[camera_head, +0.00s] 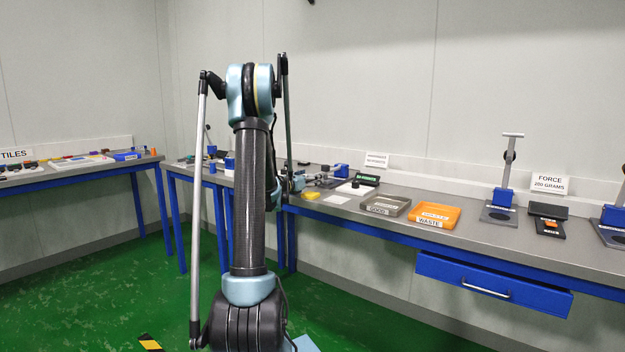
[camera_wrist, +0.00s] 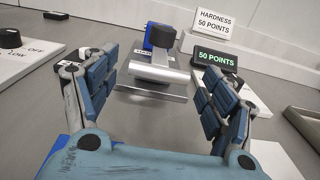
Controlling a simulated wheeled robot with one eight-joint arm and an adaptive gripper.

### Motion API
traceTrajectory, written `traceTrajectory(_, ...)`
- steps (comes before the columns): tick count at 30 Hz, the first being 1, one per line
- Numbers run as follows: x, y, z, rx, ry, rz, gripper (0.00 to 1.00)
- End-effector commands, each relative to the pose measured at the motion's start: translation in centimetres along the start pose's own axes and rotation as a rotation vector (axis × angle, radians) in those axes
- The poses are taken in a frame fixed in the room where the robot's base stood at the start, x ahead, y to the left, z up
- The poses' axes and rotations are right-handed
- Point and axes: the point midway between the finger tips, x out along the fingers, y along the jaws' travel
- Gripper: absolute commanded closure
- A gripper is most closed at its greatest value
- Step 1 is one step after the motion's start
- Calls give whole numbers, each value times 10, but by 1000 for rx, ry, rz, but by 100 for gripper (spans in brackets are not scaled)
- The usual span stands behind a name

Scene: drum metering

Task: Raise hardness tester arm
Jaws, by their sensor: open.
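The hardness tester shows in the wrist view with a blue upright (camera_wrist: 160,36) and a silver arm (camera_wrist: 157,73) that reaches toward me over a flat metal base. Its blue part (camera_head: 341,171) also shows small in the head view. Beside it, the black display (camera_wrist: 215,56) reads 50 POINTS in green. My gripper (camera_wrist: 155,78) is open and empty, with its blue-padded fingers to the left and right of the silver arm's line. The arm's end lies ahead between them; I cannot tell whether the fingertips reach past it. In the head view my own arm partly hides the gripper.
A HARDNESS sign (camera_wrist: 213,23) stands behind. A black knob (camera_wrist: 11,39) on a white LOW/OFF plate is at left. A tray edge (camera_wrist: 306,126) is at right. Along the bench are a GOOD tray (camera_head: 377,210), an orange WASTE tray (camera_head: 430,222) and an upright stand (camera_head: 503,195).

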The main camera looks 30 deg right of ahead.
Motion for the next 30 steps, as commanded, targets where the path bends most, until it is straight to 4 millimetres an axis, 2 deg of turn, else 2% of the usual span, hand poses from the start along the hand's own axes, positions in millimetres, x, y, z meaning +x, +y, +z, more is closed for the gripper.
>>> traceTrajectory(6, 23, 0, 0, 0, 0, -1, 23)
traceTrajectory(18, 28, 0, 0, 0, 0, 1, 23)
traceTrajectory(26, 28, 0, 0, 0, 0, 1, 82)
traceTrajectory(27, 28, 0, 0, 0, 0, 1, 87)
traceTrajectory(30, 28, 1, 1, 0, 1, 2, 87)
